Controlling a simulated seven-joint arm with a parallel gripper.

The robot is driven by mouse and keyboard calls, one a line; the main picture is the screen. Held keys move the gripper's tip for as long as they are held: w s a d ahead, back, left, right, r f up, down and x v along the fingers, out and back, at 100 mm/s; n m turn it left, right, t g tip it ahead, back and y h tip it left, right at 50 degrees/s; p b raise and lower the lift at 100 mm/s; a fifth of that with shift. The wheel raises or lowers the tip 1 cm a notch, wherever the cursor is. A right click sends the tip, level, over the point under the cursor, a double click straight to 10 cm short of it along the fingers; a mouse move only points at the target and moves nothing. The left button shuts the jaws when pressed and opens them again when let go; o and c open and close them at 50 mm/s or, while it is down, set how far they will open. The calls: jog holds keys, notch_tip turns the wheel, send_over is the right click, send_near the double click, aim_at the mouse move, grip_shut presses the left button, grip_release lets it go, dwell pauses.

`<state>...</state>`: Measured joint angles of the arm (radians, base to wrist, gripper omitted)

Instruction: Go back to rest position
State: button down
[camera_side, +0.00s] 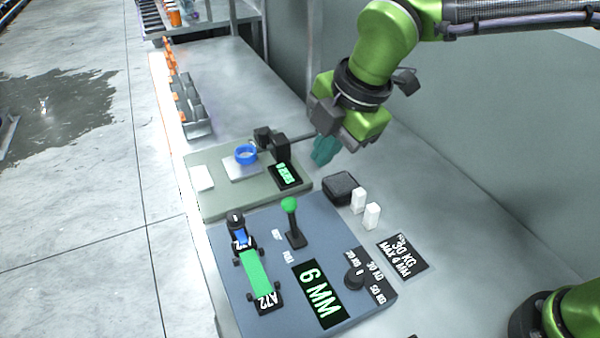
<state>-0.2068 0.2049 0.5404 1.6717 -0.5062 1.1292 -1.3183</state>
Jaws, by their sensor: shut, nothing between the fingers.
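My gripper (325,150) hangs from my green arm in the upper middle of the side view. Its teal fingers are shut and hold nothing. They are above the grey bench, just right of the black device with the blue ring (246,154), and appear apart from everything below. A blue-grey panel (225,256) in front carries a green-knobbed lever (291,222), a green strip (257,273), a "6 MM" display (320,293) and a black dial (354,278).
A dark box (340,186) and two white blocks (372,215) stand below my gripper. A black label (403,256) lies to their right. Grey and orange holders (190,105) line the bench's left edge. A wall rises along the right; the upper middle of the bench is clear.

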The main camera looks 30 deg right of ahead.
jog(key=s+d+m+t, duration=0.2)
jog(key=s+d+m, duration=0.4)
jog(key=d+m, duration=0.6)
jog(key=s+d+m+t, duration=0.1)
jog(key=s+d+m, duration=0.5)
jog(key=d+m, duration=0.6)
jog(key=shift+s+d+r+m+t, duration=0.25)
jog(key=shift+r+m+t, duration=0.1)
jog(key=shift+m+t, duration=0.05)
